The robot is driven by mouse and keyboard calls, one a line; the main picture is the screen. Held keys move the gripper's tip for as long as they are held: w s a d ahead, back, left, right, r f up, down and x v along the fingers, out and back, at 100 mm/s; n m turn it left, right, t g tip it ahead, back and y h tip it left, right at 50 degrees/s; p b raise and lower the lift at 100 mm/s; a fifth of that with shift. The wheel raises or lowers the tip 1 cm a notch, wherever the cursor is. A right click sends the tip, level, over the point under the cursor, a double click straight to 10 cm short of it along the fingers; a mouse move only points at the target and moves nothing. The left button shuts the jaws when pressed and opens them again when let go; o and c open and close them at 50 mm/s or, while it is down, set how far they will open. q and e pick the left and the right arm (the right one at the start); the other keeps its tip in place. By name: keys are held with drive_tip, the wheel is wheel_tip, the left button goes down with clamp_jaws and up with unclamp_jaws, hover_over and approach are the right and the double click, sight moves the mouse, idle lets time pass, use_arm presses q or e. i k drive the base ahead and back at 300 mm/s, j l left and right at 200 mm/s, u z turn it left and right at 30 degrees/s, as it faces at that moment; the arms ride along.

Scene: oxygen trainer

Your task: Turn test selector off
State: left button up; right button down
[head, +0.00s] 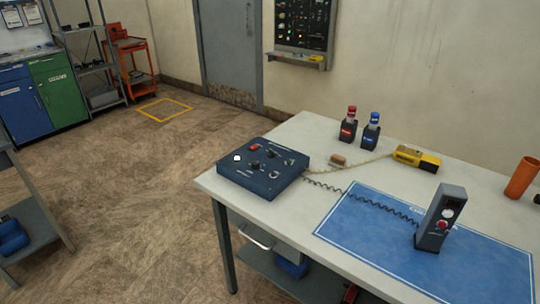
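A dark blue control box (264,167) sits on the left part of the white table (320,128). Its top carries a red button or switch (255,147), a white round element (237,157) and several dark knobs. The labels are too small to read, so I cannot tell which knob is the test selector or its setting. A coiled black cord (362,199) runs from the box to an upright dark grey unit (437,222) with a white dial and a red button, on the blue mat (375,245). Neither of my grippers is in view.
Two dark bottles, one red-capped (348,125) and one blue-capped (371,131), stand behind the box. A yellow device (417,158), a small brown block (338,159) and an orange cylinder (522,177) are also on the table. The floor left of the table is open.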

sight(271, 154)
drive_tip(key=i+j, duration=0.25)
drive_tip(key=j, duration=0.15)
drive_tip(key=i+j, duration=0.5)
drive_tip(key=j, duration=0.25)
